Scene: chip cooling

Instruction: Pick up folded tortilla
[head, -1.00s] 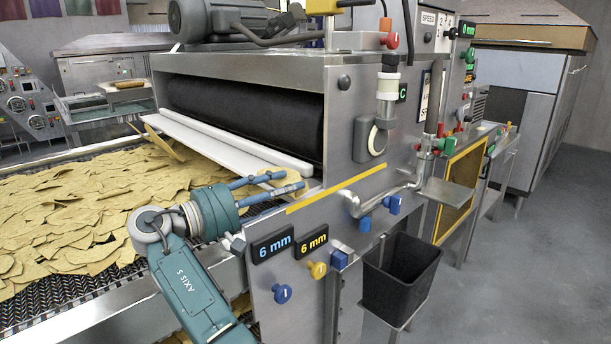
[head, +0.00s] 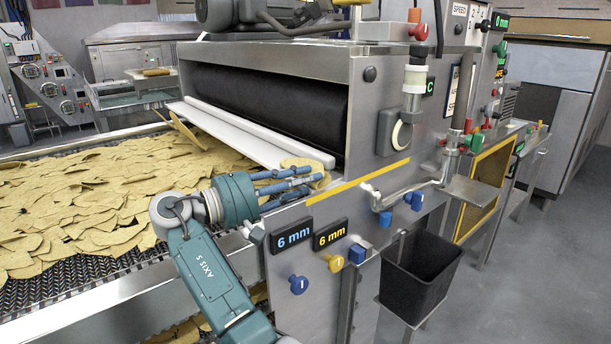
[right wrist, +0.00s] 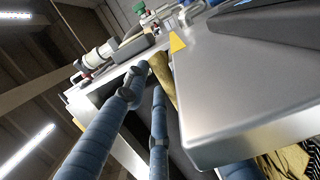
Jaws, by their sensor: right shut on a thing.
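A folded tortilla (head: 307,165), yellow-tan, sits at the right end of the white ledge below the black roller. My right gripper (head: 308,176) reaches it from the left, its blue fingers shut on it. In the right wrist view the tortilla (right wrist: 164,80) shows as a tan strip at the fingertips, beside the metal edge. The fingers partly hide it, so I cannot tell whether it still touches the ledge. My left gripper is not in view.
Many tortilla pieces (head: 90,205) cover the mesh conveyor at left. Another piece (head: 185,130) stands tilted at the ledge's left end. The machine's steel side panel (head: 345,205) with knobs is close on the right.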

